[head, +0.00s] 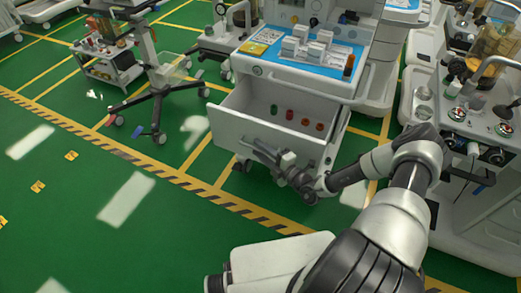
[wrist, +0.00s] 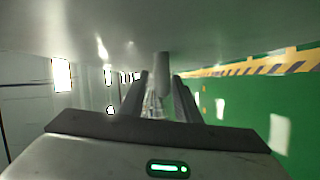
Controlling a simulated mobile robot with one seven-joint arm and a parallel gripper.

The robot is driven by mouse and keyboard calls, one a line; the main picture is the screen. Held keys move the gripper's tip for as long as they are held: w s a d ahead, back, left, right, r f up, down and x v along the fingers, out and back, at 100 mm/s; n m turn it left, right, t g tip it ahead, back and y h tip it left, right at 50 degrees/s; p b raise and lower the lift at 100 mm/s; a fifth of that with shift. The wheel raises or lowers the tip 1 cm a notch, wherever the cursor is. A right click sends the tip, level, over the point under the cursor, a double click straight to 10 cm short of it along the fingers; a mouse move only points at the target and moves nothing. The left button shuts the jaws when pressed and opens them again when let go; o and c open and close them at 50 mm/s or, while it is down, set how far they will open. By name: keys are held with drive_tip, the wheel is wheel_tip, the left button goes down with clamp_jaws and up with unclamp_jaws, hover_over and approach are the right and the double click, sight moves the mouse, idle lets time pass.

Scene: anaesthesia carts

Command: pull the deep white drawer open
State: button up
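The deep white drawer (head: 262,133) stands pulled well out from the lower front of the white cart in the head view.
The cart top (head: 312,60) carries a blue mat with white boxes and a brown bottle. Another cart with equipment (head: 480,130) stands close on the right, beside my arm. A wheeled stand (head: 155,85) is at the left.

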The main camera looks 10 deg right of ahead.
drive_tip(key=p+v, duration=0.1)
drive_tip(key=v, duration=1.6)
drive_tip(key=shift+s, duration=0.15)
